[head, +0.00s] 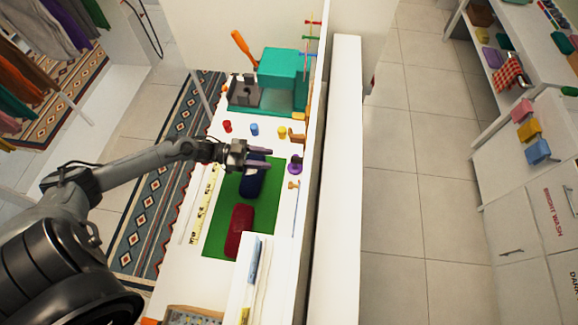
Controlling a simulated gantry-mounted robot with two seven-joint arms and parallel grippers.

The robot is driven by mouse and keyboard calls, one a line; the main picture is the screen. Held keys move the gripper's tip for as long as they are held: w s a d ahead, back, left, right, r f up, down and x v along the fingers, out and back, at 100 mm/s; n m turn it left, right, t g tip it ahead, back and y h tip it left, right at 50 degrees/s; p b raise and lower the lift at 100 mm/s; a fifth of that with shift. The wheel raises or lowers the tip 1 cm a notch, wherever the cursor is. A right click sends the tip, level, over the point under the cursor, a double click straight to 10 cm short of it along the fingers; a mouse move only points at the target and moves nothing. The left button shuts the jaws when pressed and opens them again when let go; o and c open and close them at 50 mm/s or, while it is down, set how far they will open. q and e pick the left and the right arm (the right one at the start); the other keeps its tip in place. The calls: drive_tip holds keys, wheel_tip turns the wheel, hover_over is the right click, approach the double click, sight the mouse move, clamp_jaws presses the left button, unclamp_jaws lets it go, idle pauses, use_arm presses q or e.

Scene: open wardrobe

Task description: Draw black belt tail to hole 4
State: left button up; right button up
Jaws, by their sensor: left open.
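My left gripper (268,160) is open over the narrow white worktop, above the upper part of a green mat (224,193). Its arm comes in from the left. A dark blue rolled item (252,184) lies on the mat just below the gripper and is partly covered by it. I cannot tell whether they touch. A thin dark curved strap (151,35) hangs at the upper left, far from the gripper; I cannot tell whether it is the black belt. No belt holes can be made out. My right gripper is not in view.
A dark red case (239,230) lies on the mat, with a yellow tape measure (205,203) to its left. A teal machine (280,75) stands at the worktop's far end, behind small red, blue and yellow spools. A white partition (338,180) bounds the right side.

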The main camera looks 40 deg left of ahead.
sight(297, 160)
use_arm(q)
drive_tip(key=w+d+r+h+p, duration=0.1)
drive_tip(key=w+d+p, duration=0.1)
drive_tip(key=w+d, duration=0.2)
drive_tip(key=shift+w+d+r, duration=0.35)
drive_tip(key=shift+w+d, duration=0.05)
drive_tip(key=shift+d, duration=1.2)
clamp_jaws()
